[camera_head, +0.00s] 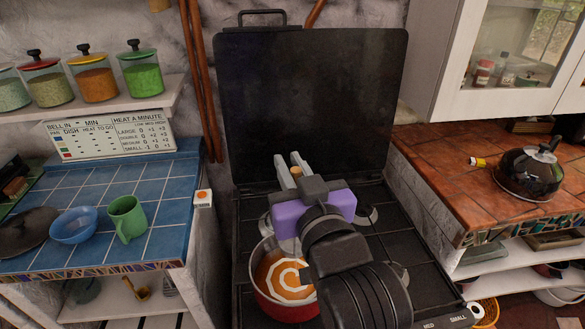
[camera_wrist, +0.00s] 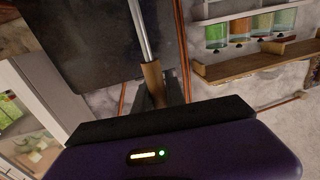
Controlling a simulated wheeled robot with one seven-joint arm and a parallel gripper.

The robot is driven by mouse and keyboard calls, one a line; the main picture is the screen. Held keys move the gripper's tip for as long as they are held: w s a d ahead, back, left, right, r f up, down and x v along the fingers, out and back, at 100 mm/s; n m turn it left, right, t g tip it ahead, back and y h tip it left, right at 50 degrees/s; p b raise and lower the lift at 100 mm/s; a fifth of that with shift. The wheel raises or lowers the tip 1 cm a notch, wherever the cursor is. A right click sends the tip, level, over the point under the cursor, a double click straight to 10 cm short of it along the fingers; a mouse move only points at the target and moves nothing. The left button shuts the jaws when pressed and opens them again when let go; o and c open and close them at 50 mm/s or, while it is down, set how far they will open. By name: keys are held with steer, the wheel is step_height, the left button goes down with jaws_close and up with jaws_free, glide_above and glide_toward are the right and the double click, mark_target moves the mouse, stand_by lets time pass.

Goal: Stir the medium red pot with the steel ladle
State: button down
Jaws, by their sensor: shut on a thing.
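The red pot (camera_head: 270,305) stands on the front of the stove and holds orange contents with a pale swirl. My arm covers its right part. My gripper (camera_head: 289,165) is above and behind the pot, with its fingers shut on the ladle's handle. In the head view only a small tan bit of the ladle (camera_head: 295,171) shows between the fingers. In the wrist view, the ladle's wooden grip (camera_wrist: 154,82) sits at my gripper (camera_wrist: 158,100), and its steel shaft (camera_wrist: 140,30) runs up out of frame. The ladle's bowl is not clearly visible, so I cannot tell whether it is in the pot.
The raised black stove cover (camera_head: 310,90) stands behind my gripper. The blue tiled counter (camera_head: 165,200) at left holds a green mug (camera_head: 126,219), a blue bowl (camera_head: 73,226) and a dark lid. A black kettle (camera_head: 527,172) stands on the brown tiled counter (camera_head: 450,170) at right.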

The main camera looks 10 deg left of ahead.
steer(key=shift+a+f+b, duration=0.1)
steer(key=shift+f+b, duration=5.25)
steer(key=shift+f, duration=1.8)
steer(key=shift+s, duration=0.1)
